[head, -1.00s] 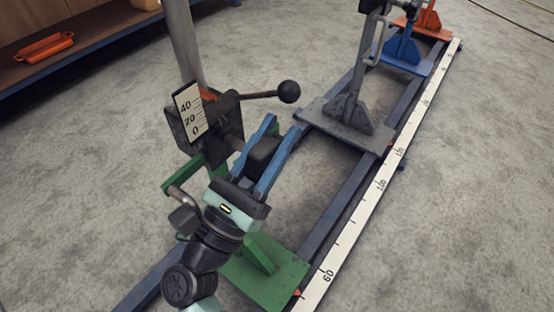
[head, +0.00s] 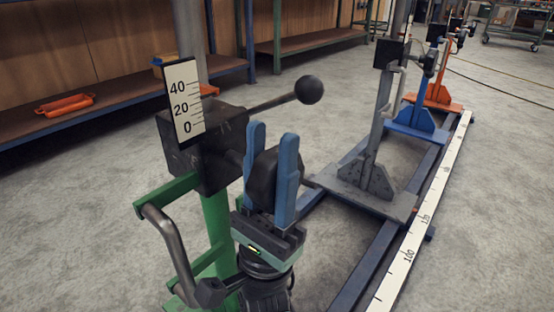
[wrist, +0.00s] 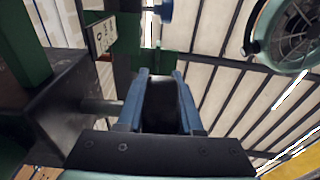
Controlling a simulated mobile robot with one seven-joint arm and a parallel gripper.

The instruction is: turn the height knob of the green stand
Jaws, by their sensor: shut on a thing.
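The green stand (head: 217,226) is close at the left in the head view. A dark box with a white scale plate (head: 184,102) marked 0, 20 and 40 sits at its top. The black height knob (head: 264,180) sticks out from the box's right side on a short shaft. My gripper (head: 272,170) is shut on the knob, with one blue finger on each side of it. In the wrist view the knob (wrist: 160,104) lies between the two blue fingers, and its shaft runs left to the dark box (wrist: 60,100).
A lever with a black ball (head: 309,89) reaches right from the box, above my gripper. A bent grey handle (head: 168,245) is on the stand's left. Grey (head: 372,180), blue (head: 415,120) and orange (head: 434,97) stands line the rail. Open floor lies right of the white ruler (head: 418,230).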

